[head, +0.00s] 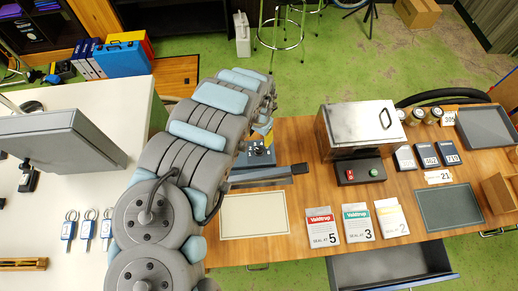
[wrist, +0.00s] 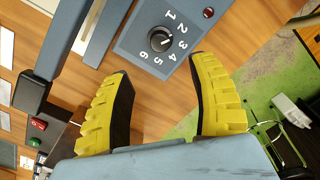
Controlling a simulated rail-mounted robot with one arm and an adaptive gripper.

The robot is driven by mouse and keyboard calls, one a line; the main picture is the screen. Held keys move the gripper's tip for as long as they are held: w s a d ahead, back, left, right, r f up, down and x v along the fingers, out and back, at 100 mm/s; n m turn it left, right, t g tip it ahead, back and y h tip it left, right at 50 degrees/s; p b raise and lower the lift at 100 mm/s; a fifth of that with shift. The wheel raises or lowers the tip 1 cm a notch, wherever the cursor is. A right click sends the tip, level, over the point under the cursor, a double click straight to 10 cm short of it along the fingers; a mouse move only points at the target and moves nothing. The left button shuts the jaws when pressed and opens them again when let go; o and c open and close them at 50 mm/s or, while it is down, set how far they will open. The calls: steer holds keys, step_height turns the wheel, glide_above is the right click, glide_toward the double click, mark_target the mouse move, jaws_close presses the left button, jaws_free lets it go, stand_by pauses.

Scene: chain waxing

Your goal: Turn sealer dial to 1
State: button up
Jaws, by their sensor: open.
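The sealer's blue-grey control panel (wrist: 133,42) shows in the wrist view with a black round dial (wrist: 160,40) ringed by the numbers 1 to 6. The dial's mark is small; it seems to face the side of 2 and 3, but I cannot tell exactly. My gripper (wrist: 160,67) is open, its yellow-backed fingers apart, with the dial ahead of the gap and nothing between them. In the head view the sealer panel (head: 258,155) stands on the wooden table just beyond my arm, which hides part of it. The sealer's long bar (head: 262,176) lies in front.
A steel box unit (head: 358,128) with red and green buttons stands right of the sealer. Several seal packets (head: 356,223) and a pale mat (head: 254,215) lie nearer the front. An open drawer (head: 390,265) juts out below the table edge. A dark red indicator (wrist: 208,12) sits near the dial.

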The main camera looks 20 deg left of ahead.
mark_target(259, 149)
steer(key=shift+d+f, duration=0.15)
steer(key=shift+f, duration=5.05)
jaws_close()
